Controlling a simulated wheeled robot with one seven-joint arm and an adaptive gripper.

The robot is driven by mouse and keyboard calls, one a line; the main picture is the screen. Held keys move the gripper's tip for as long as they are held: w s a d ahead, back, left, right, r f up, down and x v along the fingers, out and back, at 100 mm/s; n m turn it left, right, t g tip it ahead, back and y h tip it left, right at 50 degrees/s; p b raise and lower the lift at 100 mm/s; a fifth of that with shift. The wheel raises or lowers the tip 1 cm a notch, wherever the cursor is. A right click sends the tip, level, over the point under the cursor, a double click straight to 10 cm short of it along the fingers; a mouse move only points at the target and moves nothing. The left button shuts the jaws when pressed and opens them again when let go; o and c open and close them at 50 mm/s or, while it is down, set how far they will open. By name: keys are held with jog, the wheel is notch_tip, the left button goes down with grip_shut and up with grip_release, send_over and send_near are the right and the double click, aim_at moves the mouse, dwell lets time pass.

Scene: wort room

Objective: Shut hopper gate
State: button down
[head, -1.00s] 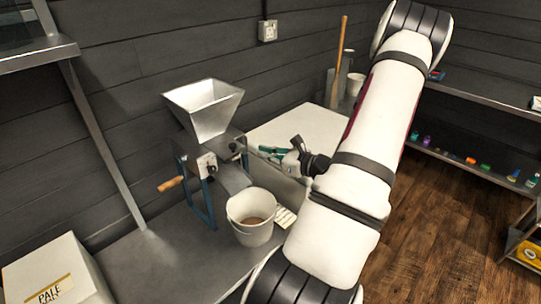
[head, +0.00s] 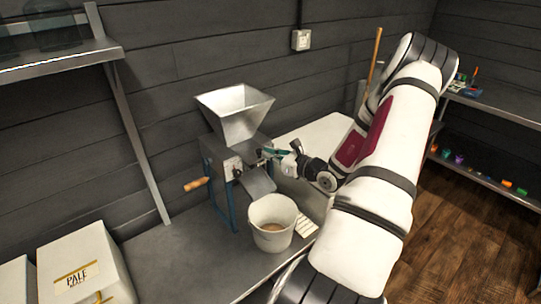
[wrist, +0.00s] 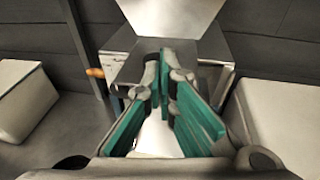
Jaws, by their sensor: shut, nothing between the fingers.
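The silver hopper (head: 235,113) sits on top of a grey mill with blue legs (head: 222,205). It also shows at the top of the wrist view (wrist: 170,16). My gripper (head: 270,154) is at the right side of the mill body, just below the hopper, with its teal fingers pointing at it. In the wrist view my gripper (wrist: 163,75) is shut and empty, its fingertips in front of the mill body (wrist: 122,68). The fingers hide part of the mill, and I cannot make out the gate or whether the fingertips touch it.
A white bucket (head: 272,232) with brown contents stands below the mill's chute (head: 258,184). A wooden crank handle (head: 196,184) sticks out to the left. A white box labelled PALE (head: 84,262) stands at the lower left. A metal shelf (head: 60,58) is at the upper left.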

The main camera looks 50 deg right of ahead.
aim_at(250, 147)
jog(key=w+b, duration=0.1)
jog(key=w, duration=0.1)
jog(key=w+b, duration=0.1)
jog(key=w, duration=0.1)
jog(key=shift+d+f, duration=0.1)
jog(key=shift+d, duration=0.3)
jog(key=shift+w+d, duration=0.1)
jog(key=shift+w, duration=0.2)
jog(key=shift+r, duration=0.2)
